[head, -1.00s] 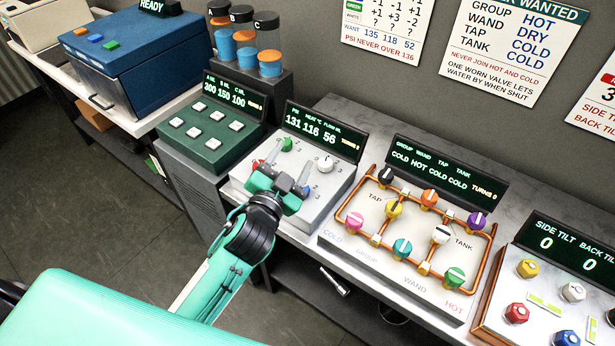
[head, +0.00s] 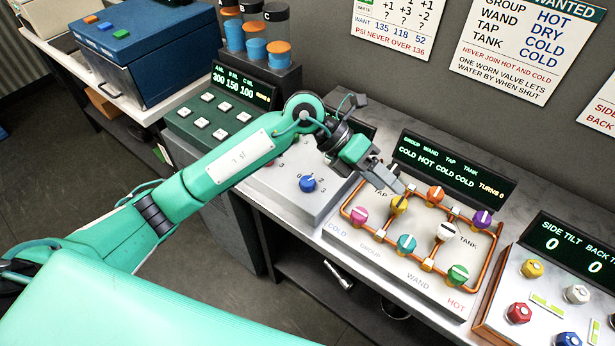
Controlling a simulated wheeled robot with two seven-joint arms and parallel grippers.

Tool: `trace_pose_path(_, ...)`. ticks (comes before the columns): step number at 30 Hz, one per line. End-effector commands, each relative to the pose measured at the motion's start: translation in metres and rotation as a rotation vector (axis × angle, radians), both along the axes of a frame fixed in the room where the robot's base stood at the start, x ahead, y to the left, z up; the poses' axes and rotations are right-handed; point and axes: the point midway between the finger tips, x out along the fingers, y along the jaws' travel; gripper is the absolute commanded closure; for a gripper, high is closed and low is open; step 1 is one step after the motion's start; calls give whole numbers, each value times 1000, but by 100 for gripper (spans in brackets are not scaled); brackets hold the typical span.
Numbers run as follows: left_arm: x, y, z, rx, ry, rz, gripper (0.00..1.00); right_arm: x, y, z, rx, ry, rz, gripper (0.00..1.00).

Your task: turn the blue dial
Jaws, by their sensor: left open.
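The blue dial (head: 308,183) sits on the light grey panel (head: 283,196) in the middle-left of the head view. It is in plain sight, with small numerals around it. My left gripper (head: 388,182) is open, to the right of the blue dial and apart from it. Its fingertips show close to the yellow knob (head: 400,204) of the pipe panel; I cannot tell whether they touch it. My left arm hides most of that grey panel's display and its upper knobs. My right gripper is not in view.
The pipe panel (head: 377,241) with copper pipes and several coloured knobs stands right of the dial's panel. A tilt panel (head: 545,290) with another blue knob (head: 567,339) is at the lower right. A green button box (head: 203,120) stands at the left.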

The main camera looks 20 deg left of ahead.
Motion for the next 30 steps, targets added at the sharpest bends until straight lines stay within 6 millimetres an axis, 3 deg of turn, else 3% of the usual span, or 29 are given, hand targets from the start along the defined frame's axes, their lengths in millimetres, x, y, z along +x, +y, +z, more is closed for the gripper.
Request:
trace_pose_path(3,26,42,-19,305,-57,-7,43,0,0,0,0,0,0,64)
trace_pose_path(6,46,83,-26,548,-82,13,43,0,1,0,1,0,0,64)
trace_pose_path(9,62,122,-24,747,-89,51,43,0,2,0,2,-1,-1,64)
trace_pose_path(13,73,155,-15,912,-87,92,43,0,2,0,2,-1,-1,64)
trace_pose_path(20,77,170,-18,987,-79,114,43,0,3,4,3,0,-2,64)
trace_pose_path(25,76,170,-42,985,-76,112,43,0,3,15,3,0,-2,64)
trace_pose_path(30,75,169,-78,984,-75,111,43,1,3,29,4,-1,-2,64)
